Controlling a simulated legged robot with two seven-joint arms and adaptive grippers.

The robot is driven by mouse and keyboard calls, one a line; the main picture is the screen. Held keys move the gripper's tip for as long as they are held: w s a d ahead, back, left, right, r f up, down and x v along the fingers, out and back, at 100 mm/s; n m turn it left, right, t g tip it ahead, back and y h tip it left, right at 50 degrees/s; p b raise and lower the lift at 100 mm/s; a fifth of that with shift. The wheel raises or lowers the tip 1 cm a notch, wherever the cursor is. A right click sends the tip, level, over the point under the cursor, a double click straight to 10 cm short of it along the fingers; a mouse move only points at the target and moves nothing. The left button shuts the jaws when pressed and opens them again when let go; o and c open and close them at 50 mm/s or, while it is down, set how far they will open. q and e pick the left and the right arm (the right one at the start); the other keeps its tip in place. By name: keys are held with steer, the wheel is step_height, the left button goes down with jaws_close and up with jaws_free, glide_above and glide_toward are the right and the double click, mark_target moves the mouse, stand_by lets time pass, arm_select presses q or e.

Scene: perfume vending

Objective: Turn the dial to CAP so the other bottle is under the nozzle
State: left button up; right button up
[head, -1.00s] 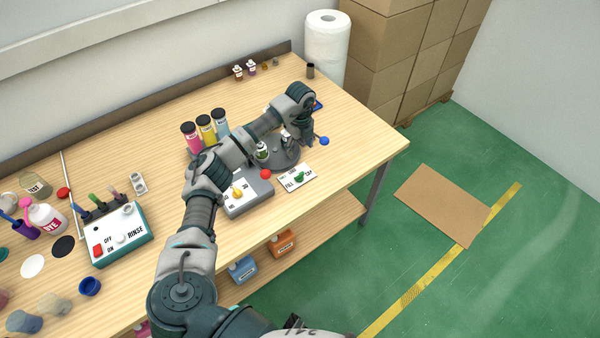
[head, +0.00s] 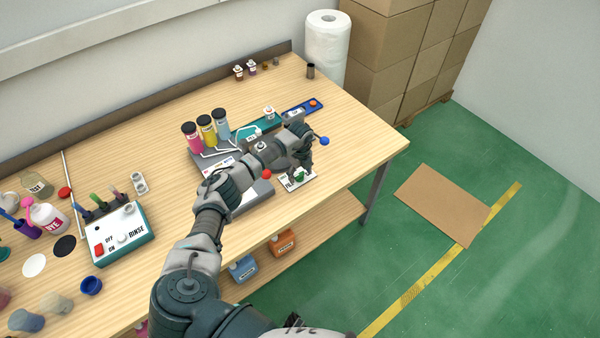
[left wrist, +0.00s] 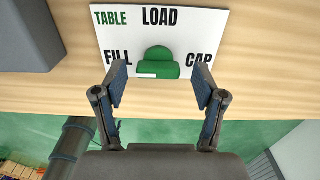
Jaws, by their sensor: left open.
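The dial is a green knob (left wrist: 157,62) on a white card (left wrist: 220,30) marked TABLE, LOAD, FILL and CAP, in the left wrist view. A small white mark shows on the knob's lower left. In the head view the card (head: 312,180) lies near the table's front edge, partly behind my left gripper (head: 300,164). My left gripper is open, with its fingers (left wrist: 161,85) on either side of the knob, apart from it. A small bottle (head: 261,147) shows just behind my forearm. The nozzle and most of the turntable are hidden by my arm. My right gripper is out of view.
A red ball-ended lever (head: 267,174) and a blue ball (head: 323,141) flank my gripper. Pink, yellow and blue containers (head: 206,130) stand behind my arm. The RINSE box (head: 120,237) is at the left. The table's right corner is clear.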

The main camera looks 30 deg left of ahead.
arm_select(q)
steer(key=shift+a, duration=0.15)
steer(key=c, duration=1.1)
steer(key=shift+c, duration=0.2)
